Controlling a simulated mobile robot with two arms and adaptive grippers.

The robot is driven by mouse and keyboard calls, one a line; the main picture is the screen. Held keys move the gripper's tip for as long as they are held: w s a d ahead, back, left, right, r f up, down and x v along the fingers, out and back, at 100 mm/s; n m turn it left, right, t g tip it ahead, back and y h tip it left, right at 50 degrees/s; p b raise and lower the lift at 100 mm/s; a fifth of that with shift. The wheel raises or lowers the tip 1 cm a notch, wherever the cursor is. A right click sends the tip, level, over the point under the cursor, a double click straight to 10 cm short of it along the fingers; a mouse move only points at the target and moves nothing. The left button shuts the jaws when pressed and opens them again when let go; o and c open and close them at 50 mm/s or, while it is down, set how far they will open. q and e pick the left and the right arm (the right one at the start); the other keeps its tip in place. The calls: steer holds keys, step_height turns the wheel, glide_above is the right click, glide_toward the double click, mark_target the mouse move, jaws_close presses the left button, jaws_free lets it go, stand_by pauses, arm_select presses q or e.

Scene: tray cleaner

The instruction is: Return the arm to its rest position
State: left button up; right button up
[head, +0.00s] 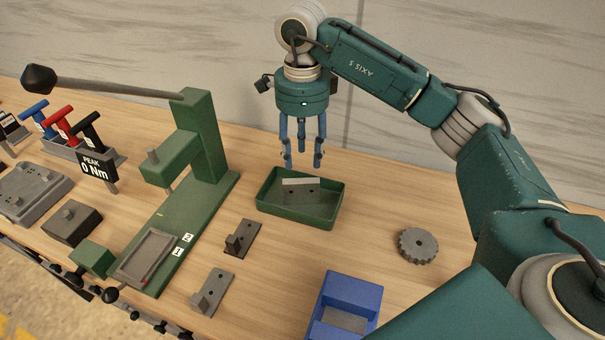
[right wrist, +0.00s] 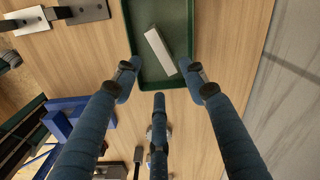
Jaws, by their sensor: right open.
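My right gripper (head: 302,155) hangs with its blue fingers pointing down above the green tray (head: 270,207). Its fingers are spread and hold nothing. The arm reaches in from the right side of the head view. In the right wrist view the open fingers (right wrist: 158,90) frame the near end of the tray (right wrist: 128,30), and a pale grey block (right wrist: 160,50) lies in the tray below them. In the head view that part (head: 300,182) rests inside the tray. My left gripper is not in view.
A green lever press (head: 205,130) stands left of the tray. Two grey brackets (head: 241,238) (head: 212,292) lie in front. A dark gear (head: 418,245) and a blue bin (head: 350,290) are nearer the right. A torque display (head: 97,165) and coloured T-handles stand far left. A wall is behind.

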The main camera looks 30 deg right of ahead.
steer(key=shift+r, duration=1.15)
